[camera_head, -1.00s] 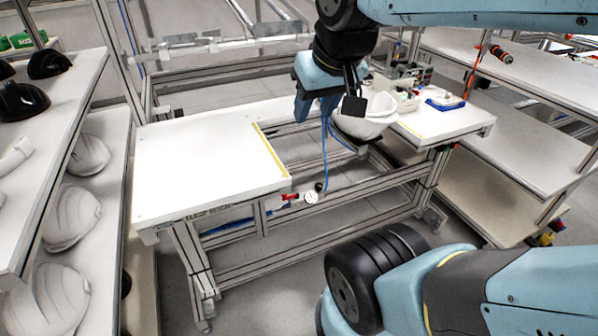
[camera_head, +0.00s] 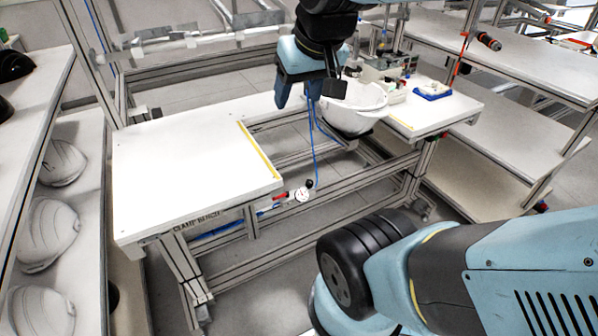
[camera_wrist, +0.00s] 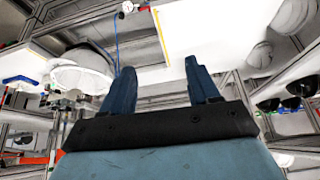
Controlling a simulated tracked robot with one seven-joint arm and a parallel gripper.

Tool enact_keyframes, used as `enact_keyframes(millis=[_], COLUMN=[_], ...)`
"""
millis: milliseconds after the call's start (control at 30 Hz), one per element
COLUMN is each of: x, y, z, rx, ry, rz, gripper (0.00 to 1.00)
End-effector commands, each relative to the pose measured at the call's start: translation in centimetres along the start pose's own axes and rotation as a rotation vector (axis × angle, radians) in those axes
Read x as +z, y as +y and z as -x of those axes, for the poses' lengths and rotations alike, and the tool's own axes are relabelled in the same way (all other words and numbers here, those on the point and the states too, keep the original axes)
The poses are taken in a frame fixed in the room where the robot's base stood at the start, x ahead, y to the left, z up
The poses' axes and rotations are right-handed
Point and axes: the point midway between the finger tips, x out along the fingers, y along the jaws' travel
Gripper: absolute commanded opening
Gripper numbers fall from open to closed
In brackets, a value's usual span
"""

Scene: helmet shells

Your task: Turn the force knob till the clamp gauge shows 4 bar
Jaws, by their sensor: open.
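The clamp gauge (camera_head: 302,194) is a small white round dial under the front edge of the clamp bench (camera_head: 185,170). Its reading is too small to make out. A small black knob (camera_head: 309,184) sits just above and right of it, and a red part (camera_head: 279,197) lies to its left. A white helmet shell (camera_head: 352,112) sits in the gap between the bench's two white tops. My gripper (camera_head: 296,104) is above the bench beside the shell, well above the gauge. In the wrist view my gripper (camera_wrist: 157,80) has its two blue fingers apart with nothing between them.
A shelf with helmet shells (camera_head: 48,232) stands at the left. A blue tray (camera_head: 433,91) lies on the right bench top. A side bench (camera_head: 500,62) is at the far right. A blue hose (camera_head: 314,150) hangs above the gauge. The left bench top is bare.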

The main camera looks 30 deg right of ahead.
Motion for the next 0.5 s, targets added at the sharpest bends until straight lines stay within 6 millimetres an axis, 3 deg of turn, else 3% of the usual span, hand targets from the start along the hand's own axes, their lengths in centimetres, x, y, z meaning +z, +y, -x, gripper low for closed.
enact_keyframes(millis=[267, 500], x=[-4.9, -8.6], y=[0.5, 1.7], z=[-5.4, -11.2], rx=[-0.016, -0.018], ry=[-0.023, -0.033], rz=[-0.07, -0.143], gripper=[0.6, 0.6])
